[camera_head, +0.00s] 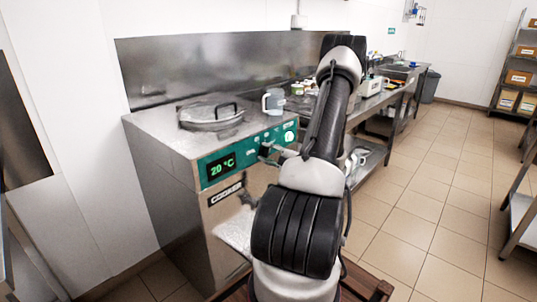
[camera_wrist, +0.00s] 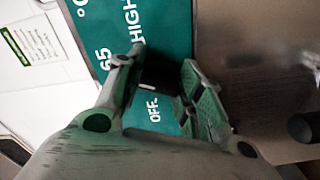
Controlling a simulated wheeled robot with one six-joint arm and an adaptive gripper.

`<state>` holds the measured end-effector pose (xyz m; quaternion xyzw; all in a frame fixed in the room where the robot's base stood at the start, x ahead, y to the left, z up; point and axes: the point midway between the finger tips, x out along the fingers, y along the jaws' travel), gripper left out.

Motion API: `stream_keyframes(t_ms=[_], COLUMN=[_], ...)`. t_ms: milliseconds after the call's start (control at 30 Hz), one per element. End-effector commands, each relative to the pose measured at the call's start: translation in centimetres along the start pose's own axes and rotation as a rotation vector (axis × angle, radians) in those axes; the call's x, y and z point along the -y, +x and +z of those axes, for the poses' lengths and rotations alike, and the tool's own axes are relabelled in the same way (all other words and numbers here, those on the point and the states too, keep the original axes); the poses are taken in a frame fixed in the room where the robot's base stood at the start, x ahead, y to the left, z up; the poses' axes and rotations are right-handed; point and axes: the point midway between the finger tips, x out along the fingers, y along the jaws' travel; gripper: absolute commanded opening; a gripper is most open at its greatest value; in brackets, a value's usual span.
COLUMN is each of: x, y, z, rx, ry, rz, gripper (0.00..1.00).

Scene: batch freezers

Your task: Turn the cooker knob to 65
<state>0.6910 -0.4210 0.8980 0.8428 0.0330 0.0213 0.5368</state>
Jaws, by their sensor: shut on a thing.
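The cooker (camera_head: 170,190) is a steel unit with a green front panel, and its display (camera_head: 221,167) reads 20 °C. A dark knob (camera_head: 265,149) sits on that panel, partly hidden by my gripper (camera_head: 274,152). In the wrist view, my gripper (camera_wrist: 162,60) is shut on the black knob (camera_wrist: 158,73), with one finger on each side. The labels 65, HIGH and OFF show on the green panel (camera_wrist: 165,25) around it.
A white dial (camera_head: 289,134) is on the panel to the right. A steel bench (camera_head: 372,103) with several items runs behind my arm. Tiled floor (camera_head: 430,200) is clear at right.

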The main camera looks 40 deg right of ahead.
Motion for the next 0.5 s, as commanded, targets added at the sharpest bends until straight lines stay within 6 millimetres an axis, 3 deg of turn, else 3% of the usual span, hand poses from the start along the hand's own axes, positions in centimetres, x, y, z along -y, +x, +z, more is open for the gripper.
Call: stream_keyframes(t_ms=[33, 67, 167, 500], x=[0.09, 0.09, 0.08, 0.03], y=[-0.08, -0.08, -0.08, -0.15], z=[0.13, 0.13, 0.11, 0.05], rx=[0.004, 0.004, 0.004, 0.002], ry=[0.001, 0.001, 0.001, 0.000], rz=[-0.002, -0.002, -0.002, -0.001], gripper=[0.13, 0.39, 0.57, 0.59])
